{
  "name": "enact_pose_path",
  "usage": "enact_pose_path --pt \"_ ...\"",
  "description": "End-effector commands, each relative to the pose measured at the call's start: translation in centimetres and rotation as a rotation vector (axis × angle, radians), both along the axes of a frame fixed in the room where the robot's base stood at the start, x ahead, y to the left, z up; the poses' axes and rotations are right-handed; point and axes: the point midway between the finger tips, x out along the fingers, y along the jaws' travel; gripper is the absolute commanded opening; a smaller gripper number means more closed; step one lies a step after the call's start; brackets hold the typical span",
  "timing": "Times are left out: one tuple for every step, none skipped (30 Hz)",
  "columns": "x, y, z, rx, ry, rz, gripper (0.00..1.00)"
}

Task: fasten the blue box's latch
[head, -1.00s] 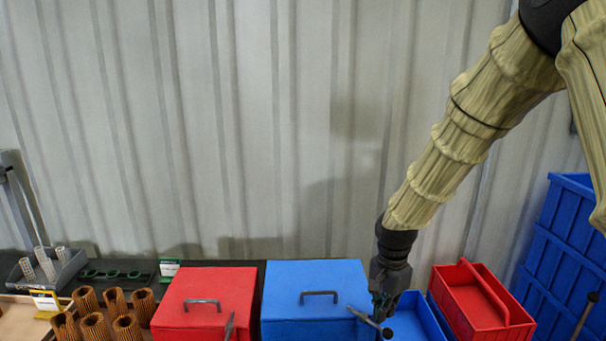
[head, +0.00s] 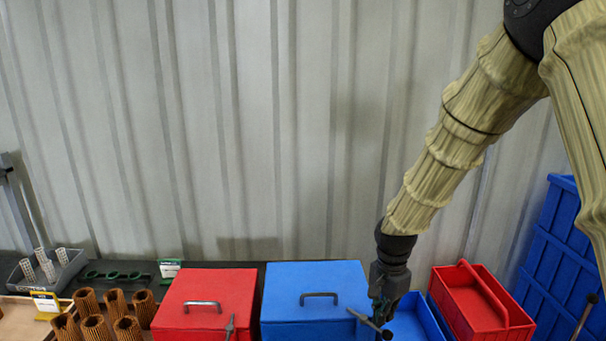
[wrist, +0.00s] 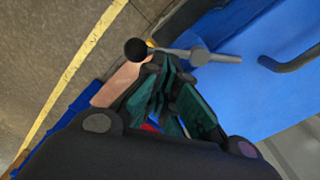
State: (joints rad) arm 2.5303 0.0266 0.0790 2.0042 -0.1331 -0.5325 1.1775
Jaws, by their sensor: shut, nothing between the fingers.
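The blue box (head: 312,295) stands shut with a black handle on its lid. Its latch (head: 366,319) is a grey lever with a dark round knob, lying slantwise at the lid's front right corner. The latch also shows in the wrist view (wrist: 195,56), with its knob at the left end. My gripper (head: 384,312) is shut and empty, pointing down at the box's right side. In the wrist view my fingers (wrist: 160,85) are close by the knob end of the latch; I cannot tell if they touch it.
A red box (head: 205,300) with its own lever stands left of the blue box. An open blue bin (head: 425,318) and a red carrier (head: 470,300) stand to the right. Stacked blue crates (head: 555,250) are at far right. Brown filter cartridges (head: 95,325) stand at left.

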Motion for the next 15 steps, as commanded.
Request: enact_pose_path --pt "-0.01 -0.01 0.05 0.0 0.0 0.0 0.0" --pt "-0.01 -0.01 0.03 0.0 0.0 0.0 0.0" --pt "0.0 0.0 0.01 0.0 0.0 0.0 0.0" --pt "-0.01 -0.01 0.0 0.0 0.0 0.0 0.0" --pt "0.0 0.0 0.0 0.0 0.0 0.0 0.0" --pt "0.0 0.0 0.0 0.0 0.0 0.0 0.0" --pt "0.0 0.0 0.0 0.0 0.0 0.0 0.0" --pt "0.0 0.0 0.0 0.0 0.0 0.0 0.0" --pt "-0.02 0.01 0.01 0.0 0.0 0.0 0.0" --pt "-0.04 0.02 0.03 0.0 0.0 0.0 0.0" --pt "-0.09 0.05 0.06 0.0 0.0 0.0 0.0" --pt "-0.17 0.09 0.09 0.0 0.0 0.0 0.0" --pt "-0.25 0.13 0.12 -0.001 -0.001 0.0 0.0" --pt "-0.34 0.17 0.14 -0.001 -0.001 0.0 0.0" --pt "-0.48 0.24 0.16 -0.001 0.0 0.0 0.0"
